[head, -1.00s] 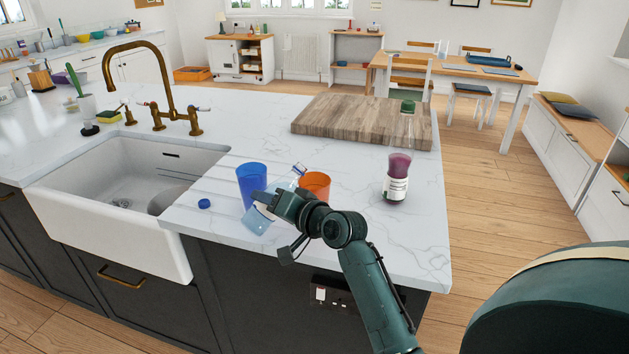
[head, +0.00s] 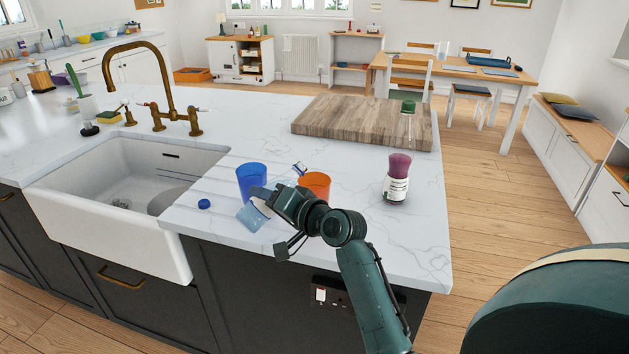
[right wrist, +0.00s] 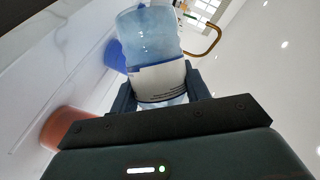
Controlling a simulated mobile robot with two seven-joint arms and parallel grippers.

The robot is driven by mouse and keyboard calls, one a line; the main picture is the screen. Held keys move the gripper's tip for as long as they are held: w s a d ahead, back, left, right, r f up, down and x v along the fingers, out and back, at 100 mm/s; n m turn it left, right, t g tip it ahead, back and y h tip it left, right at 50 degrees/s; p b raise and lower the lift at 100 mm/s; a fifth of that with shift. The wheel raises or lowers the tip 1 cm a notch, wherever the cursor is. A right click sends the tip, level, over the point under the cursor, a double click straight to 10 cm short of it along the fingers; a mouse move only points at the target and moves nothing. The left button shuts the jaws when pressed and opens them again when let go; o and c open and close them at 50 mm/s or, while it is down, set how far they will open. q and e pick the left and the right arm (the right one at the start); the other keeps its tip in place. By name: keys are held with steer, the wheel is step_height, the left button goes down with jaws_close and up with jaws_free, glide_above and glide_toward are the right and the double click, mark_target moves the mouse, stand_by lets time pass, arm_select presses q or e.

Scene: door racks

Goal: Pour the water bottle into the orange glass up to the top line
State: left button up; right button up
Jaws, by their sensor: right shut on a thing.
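The water bottle (head: 251,216) is clear and pale blue with a white label. My right gripper (head: 268,199) is shut around it and holds it tilted, with its base low at the left and its neck up at the right. The neck is close to the left rim of the orange glass (head: 319,181), which stands upright on the counter, partly hidden by my arm. In the right wrist view the bottle (right wrist: 152,38) sits between the fingers, and the orange glass (right wrist: 66,126) is at the lower left. I cannot make out any line or water in the glass. My left gripper is out of view.
A blue glass (head: 250,180) stands behind the bottle. A blue cap (head: 204,204) lies near the sink (head: 112,225). A bottle with dark red contents (head: 397,180) stands right of the orange glass, before a wooden board (head: 345,122). The marble counter is clear at the right front.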

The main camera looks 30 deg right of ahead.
steer(key=shift+a+r+m, duration=0.25)
steer(key=shift+r+m, duration=0.35)
steer(key=shift+r, duration=0.05)
stand_by(0.5)
arm_select(q)
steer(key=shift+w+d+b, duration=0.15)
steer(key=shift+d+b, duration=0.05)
steer(key=shift+b, duration=0.35)
arm_select(e)
steer(key=shift+a+m+t+y, duration=0.1)
steer(key=shift+m+t+y, duration=0.2)
steer(key=shift+m+y, duration=0.1)
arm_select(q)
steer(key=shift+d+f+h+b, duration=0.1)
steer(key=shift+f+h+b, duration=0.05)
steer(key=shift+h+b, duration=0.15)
arm_select(e)
steer(key=shift+a+m, duration=0.1)
steer(key=shift+m, duration=0.2)
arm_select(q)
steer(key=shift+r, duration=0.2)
arm_select(e)
steer(key=shift+r, duration=0.15)
arm_select(q)
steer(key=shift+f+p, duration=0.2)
steer(key=shift+p, duration=0.3)
arm_select(e)
steer(key=shift+d+r+m, duration=0.3)
steer(key=shift+m, duration=0.2)
